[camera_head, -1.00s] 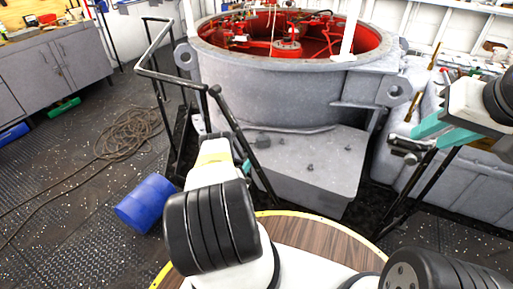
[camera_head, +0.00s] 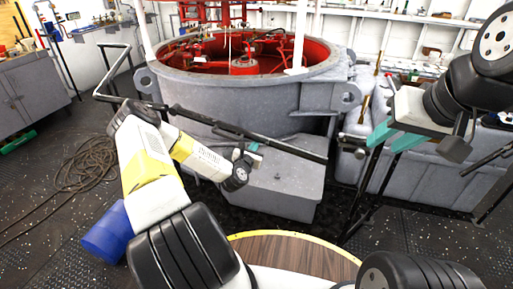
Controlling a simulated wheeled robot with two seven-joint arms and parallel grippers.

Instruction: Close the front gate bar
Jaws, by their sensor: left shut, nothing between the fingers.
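The black front gate bar (camera_head: 290,147) extends from the left black railing (camera_head: 120,98) across the front of the grey drum. It slopes down to the right, and its free end is apart from the right black railing (camera_head: 375,170) and the bracket (camera_head: 352,142) on it. My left gripper (camera_head: 249,152) is shut and empty at the middle of the bar; its fingers are small and partly hidden, so I cannot tell if they touch it. My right gripper (camera_head: 385,148), with teal fingers apart, is open and empty beside the right railing.
The large grey drum (camera_head: 235,100) with red machinery inside stands behind the bar, above a grey block (camera_head: 275,190). A round wooden surface (camera_head: 295,250) is in front.

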